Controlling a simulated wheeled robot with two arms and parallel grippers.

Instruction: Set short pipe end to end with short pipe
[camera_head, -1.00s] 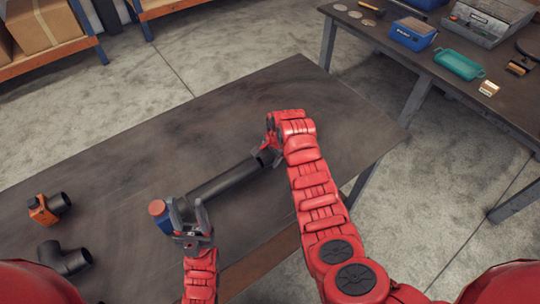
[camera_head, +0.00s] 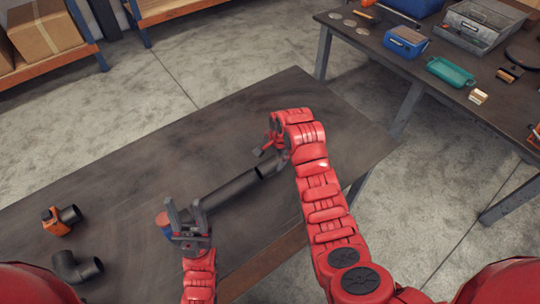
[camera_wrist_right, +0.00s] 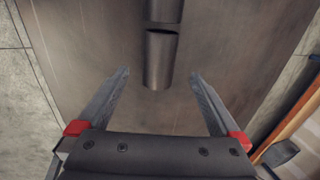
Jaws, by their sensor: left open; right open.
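Two dark short pipes lie in line on the dark table. The longer-looking one (camera_head: 230,190) runs from near my left gripper towards the right, and the other (camera_head: 267,169) sits at its far end, partly hidden by my right arm. My left gripper (camera_head: 188,216) is open at the left pipe end.
A blue and red part (camera_head: 163,226) is partly hidden behind my left gripper. A black elbow (camera_head: 76,267) and an orange fitting with a black pipe stub (camera_head: 62,219) lie at the left. The table's far side is clear. A second table (camera_head: 435,62) holds boxes.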

